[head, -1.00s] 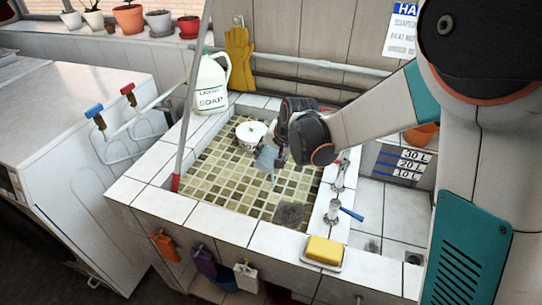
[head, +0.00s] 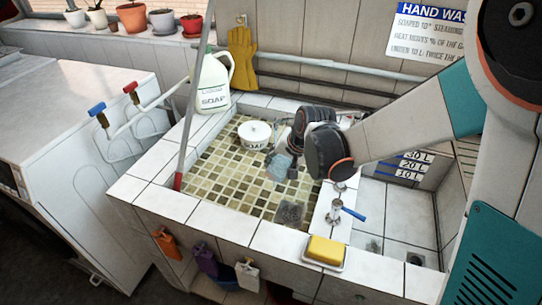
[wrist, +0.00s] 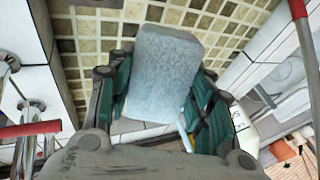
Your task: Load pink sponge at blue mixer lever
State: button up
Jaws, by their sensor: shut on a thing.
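My gripper (head: 284,166) is shut on a pale blue-grey sponge-like block (head: 281,168) above the tiled basin. In the wrist view the block (wrist: 160,70) stands tilted between the two green-padded fingers (wrist: 158,100). I see no pink sponge in either view. The blue mixer lever (head: 353,213) sticks out to the right from the chrome tap on the right rim of the basin. My gripper is to the left of it and farther back, apart from it. A red lever (wrist: 28,130) shows at the left of the wrist view.
A white soap bowl (head: 254,136) stands in the basin (head: 225,165), left of my gripper. A drain (head: 290,212) lies at the front right. A yellow sponge (head: 326,249) sits in a dish on the front rim. A soap jug (head: 213,82) stands at the back left corner.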

jog(key=shift+s+d, duration=0.45)
jog(key=shift+s, duration=0.3)
jog(key=shift+s+d, duration=0.45)
jog(key=shift+s, duration=0.3)
jog(key=shift+r, duration=0.1)
jog(key=s+d+r+p, duration=0.2)
jog(key=s+r+p, duration=0.1)
jog(key=s+r, duration=0.1)
jog(key=shift+s+d, duration=0.15)
jog(key=shift+d, duration=0.15)
dwell(0.5)
jog(key=shift+a+f, duration=0.1)
jog(key=shift+a, duration=0.05)
dwell(0.5)
